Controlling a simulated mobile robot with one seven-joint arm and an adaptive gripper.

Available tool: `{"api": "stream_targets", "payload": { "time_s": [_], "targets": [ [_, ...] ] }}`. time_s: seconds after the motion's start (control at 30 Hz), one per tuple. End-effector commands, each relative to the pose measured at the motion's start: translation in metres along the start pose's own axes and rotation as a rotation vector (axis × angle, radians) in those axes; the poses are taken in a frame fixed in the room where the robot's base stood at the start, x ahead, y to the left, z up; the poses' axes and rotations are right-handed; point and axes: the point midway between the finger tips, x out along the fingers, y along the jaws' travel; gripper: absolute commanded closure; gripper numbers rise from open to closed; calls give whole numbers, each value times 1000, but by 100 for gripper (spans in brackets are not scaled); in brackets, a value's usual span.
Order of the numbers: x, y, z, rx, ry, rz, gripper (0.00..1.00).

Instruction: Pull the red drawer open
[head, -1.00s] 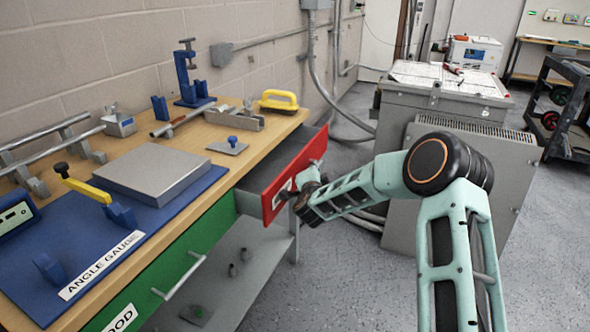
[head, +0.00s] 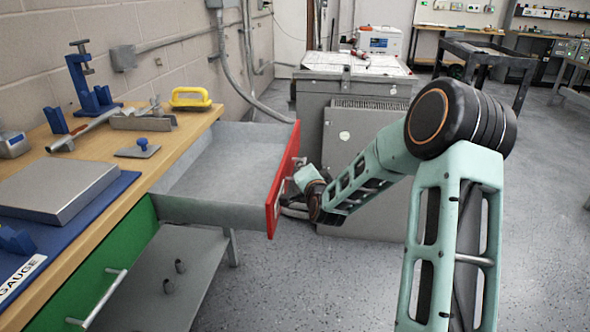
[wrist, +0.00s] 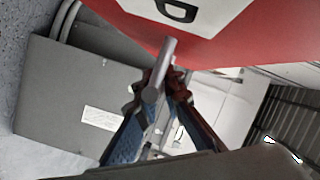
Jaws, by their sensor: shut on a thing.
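The red drawer (head: 284,180) stands pulled well out of the wooden workbench, and its grey inside (head: 228,160) looks empty. In the wrist view the red drawer front (wrist: 225,45) fills the top, with part of a white label. The grey bar handle (wrist: 160,66) lies between the fingers of my gripper (wrist: 158,95), which is shut on it. In the head view my gripper (head: 300,172) is at the outer face of the drawer front, partly hidden by my own wrist.
A green drawer (head: 100,270) with a bar handle is in the bench to the left. A grey transformer cabinet (head: 350,110) stands behind my arm. The bench top holds a metal plate (head: 55,190), a blue clamp stand (head: 88,85) and a yellow-handled tool (head: 190,97).

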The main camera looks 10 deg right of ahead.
Motion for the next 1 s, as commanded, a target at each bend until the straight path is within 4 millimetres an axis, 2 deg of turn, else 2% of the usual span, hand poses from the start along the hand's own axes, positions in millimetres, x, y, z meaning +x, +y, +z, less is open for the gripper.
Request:
{"api": "stream_targets", "payload": {
  "time_s": [0.27,0.3,0.43,0.77,0.87,1.0],
  "targets": [
    [0,0,1,0,-3,1,100],
    [0,0,1,0,-3,1,89],
    [0,0,1,0,-2,1,74],
    [-2,0,0,-1,-1,0,74],
    [-9,-1,0,-1,0,-1,74],
    [-30,0,-1,-3,0,1,74]
  ]
}}
